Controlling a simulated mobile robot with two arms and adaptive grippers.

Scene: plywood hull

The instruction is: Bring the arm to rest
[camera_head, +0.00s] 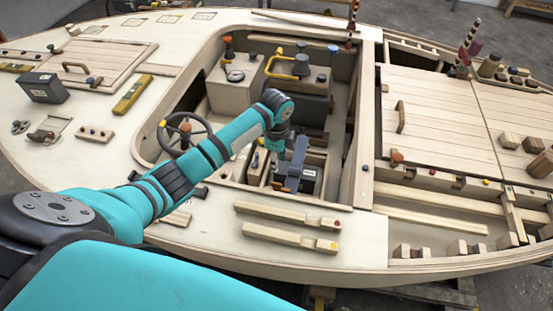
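My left arm, teal and black, comes in from the lower left and reaches over the deck into the open well of the plywood hull (110,150). My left gripper (290,180) is dark grey and points down into the well. It is at a small wooden compartment with a black box (309,180) beside it. The fingertips are small and dark against the box, so I cannot tell whether they are apart, shut or touching it. My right gripper is not in view.
A black steering wheel (185,132) stands left of the forearm. A yellow bent handle (282,62) rises at the back of the well. Two wooden bars (288,214) lie on the near deck. A black box (43,87) sits at the left, and a striped post (468,45) stands at right.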

